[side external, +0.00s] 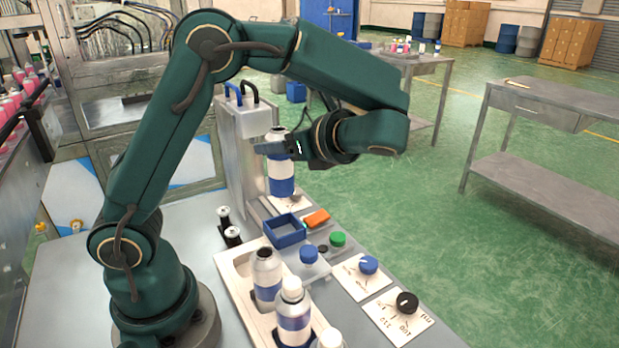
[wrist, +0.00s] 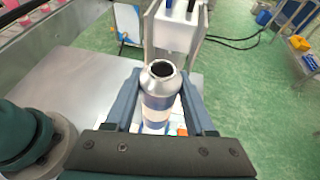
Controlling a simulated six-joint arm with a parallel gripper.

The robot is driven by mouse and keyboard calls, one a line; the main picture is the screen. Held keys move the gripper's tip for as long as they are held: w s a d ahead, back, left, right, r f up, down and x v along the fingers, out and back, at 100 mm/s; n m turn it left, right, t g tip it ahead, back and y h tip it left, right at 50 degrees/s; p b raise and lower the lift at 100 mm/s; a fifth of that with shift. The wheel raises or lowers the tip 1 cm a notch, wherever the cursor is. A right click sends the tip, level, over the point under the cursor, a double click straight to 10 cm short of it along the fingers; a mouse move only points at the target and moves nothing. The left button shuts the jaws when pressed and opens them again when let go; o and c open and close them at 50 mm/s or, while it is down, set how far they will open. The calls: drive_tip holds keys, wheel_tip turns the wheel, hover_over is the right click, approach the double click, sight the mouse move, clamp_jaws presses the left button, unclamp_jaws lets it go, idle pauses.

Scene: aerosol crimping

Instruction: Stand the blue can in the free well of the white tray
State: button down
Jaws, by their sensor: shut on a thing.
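My gripper (side external: 275,148) is shut on the blue can (side external: 281,180), which has a silver open top and a blue and white body. The can is upright, in front of the grey press column. A white label card lies below it, and I cannot tell if its base touches anything. In the wrist view the can (wrist: 161,90) stands between both fingers, open mouth facing up. The white tray (side external: 236,284) is nearer the camera on the bench. It holds an uncapped can (side external: 266,275) and a white-capped can (side external: 293,312). A free well is not clearly visible.
The press head (side external: 256,120) is close behind the held can. Two small black-and-white posts (side external: 232,236) stand left. The bench's left part is bare.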

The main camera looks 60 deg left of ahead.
sight(283, 197)
drive_tip(key=shift+f, duration=0.25)
wheel_tip(283, 197, down, 10)
drive_tip(key=shift+r, duration=0.2)
idle(0.4)
drive_tip(key=shift+f, duration=0.1)
drive_tip(key=shift+c, duration=1.2)
unclamp_jaws()
drive_tip(key=shift+f, duration=0.1)
drive_tip(key=v, duration=0.4)
drive_tip(key=shift+w+d, duration=0.1)
drive_tip(key=shift+o, duration=0.4)
drive_tip(key=shift+d+r, duration=0.2)
drive_tip(key=shift+d, duration=0.25)
